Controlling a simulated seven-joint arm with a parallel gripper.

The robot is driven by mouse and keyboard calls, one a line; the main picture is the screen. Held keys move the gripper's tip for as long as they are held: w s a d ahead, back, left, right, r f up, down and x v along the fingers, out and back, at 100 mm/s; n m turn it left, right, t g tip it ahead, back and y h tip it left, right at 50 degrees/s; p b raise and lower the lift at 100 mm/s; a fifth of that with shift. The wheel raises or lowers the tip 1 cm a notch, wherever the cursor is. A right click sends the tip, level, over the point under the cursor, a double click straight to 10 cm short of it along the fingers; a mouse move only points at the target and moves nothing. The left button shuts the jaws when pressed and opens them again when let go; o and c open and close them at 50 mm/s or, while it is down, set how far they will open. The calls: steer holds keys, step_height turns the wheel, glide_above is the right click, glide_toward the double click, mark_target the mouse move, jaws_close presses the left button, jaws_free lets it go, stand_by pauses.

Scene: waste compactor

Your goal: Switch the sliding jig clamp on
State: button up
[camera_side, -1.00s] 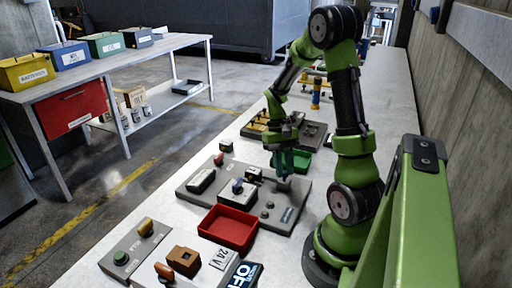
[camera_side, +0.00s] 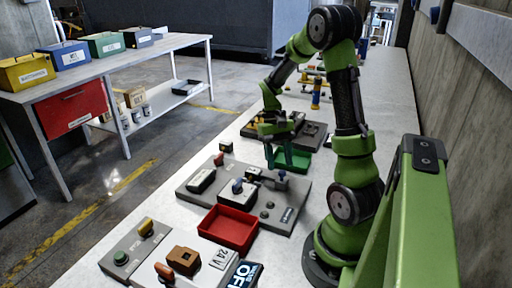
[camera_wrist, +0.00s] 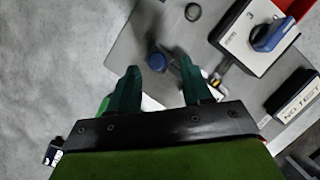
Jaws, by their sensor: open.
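A grey panel (camera_side: 240,205) on the bench carries several controls. At its far right edge a small blue-grey knob (camera_side: 282,180) stands up, beside a dark block (camera_side: 253,174). I take this to be the sliding jig clamp, but its on or off position cannot be told. In the wrist view a round blue knob (camera_wrist: 157,61) shows ahead of and between the fingertips. My gripper (camera_side: 279,164) is just above the knob, apart from it and empty. Its green fingers are spread in the wrist view (camera_wrist: 158,68).
A white box with a blue handle (camera_wrist: 270,35) and a NO TEST box (camera_wrist: 293,98) are close by on the panel. My arm's base is to the right.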

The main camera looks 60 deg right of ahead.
steer(key=v, duration=1.5)
steer(key=s+a+n+t, duration=0.1)
steer(key=a+t, duration=0.2)
steer(key=a, duration=0.5)
steer(key=s+a+r+n+t, duration=0.1)
steer(key=a+t, duration=0.3)
steer(key=a, duration=0.5)
steer(key=s+a+n+t+h, duration=0.1)
steer(key=a+n+t, duration=0.2)
steer(key=a, duration=0.6)
steer(key=shift+a+r, duration=0.25)
steer(key=shift+r, duration=0.05)
